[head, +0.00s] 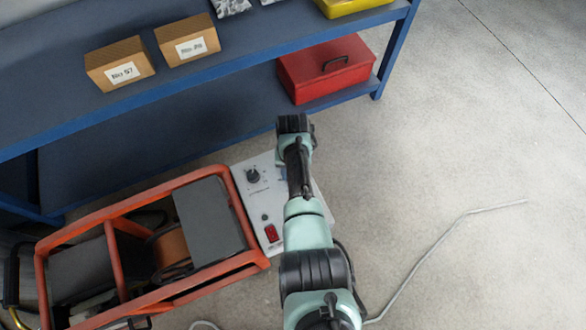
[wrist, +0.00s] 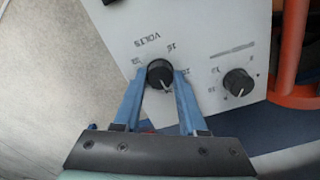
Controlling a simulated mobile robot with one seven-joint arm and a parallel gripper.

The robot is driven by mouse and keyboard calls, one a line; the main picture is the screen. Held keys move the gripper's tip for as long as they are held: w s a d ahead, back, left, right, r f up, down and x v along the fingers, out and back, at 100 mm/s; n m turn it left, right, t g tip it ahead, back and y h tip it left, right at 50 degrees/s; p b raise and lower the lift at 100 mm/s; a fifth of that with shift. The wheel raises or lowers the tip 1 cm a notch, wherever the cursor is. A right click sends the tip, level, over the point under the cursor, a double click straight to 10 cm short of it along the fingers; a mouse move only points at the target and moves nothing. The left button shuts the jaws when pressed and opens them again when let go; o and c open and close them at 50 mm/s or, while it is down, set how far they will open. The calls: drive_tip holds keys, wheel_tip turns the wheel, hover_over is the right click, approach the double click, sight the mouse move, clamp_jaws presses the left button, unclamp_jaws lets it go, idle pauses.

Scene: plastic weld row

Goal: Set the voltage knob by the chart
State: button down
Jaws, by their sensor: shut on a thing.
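In the wrist view, the black voltage knob (wrist: 161,78) sits on a pale panel (wrist: 205,22) under the upside-down word VOLTS. My gripper (wrist: 163,73) has its two blue fingers on either side of this knob and is shut on it. The knob's white pointer line is toward the lower right in this view. Small scale numbers stand around the knob, too blurred to read surely. In the head view, the panel (head: 268,210) lies beside the orange-framed machine, and my arm hides the voltage knob and the fingers. No chart is readable in either view.
A second black knob (wrist: 238,82) is close to the right finger; it shows in the head view (head: 253,175). A red switch (head: 271,233) and the orange frame (head: 240,210) are near. A blue shelf (head: 130,140) with boxes and a red toolbox (head: 325,68) stands behind. Floor at right is mostly clear.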

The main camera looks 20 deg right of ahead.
drive_tip(key=shift+s+m, duration=0.1)
drive_tip(key=shift+m, duration=0.5)
drive_tip(key=shift+c, duration=2.4)
unclamp_jaws()
wheel_tip(320, 180, up, 13)
drive_tip(key=p, duration=0.7)
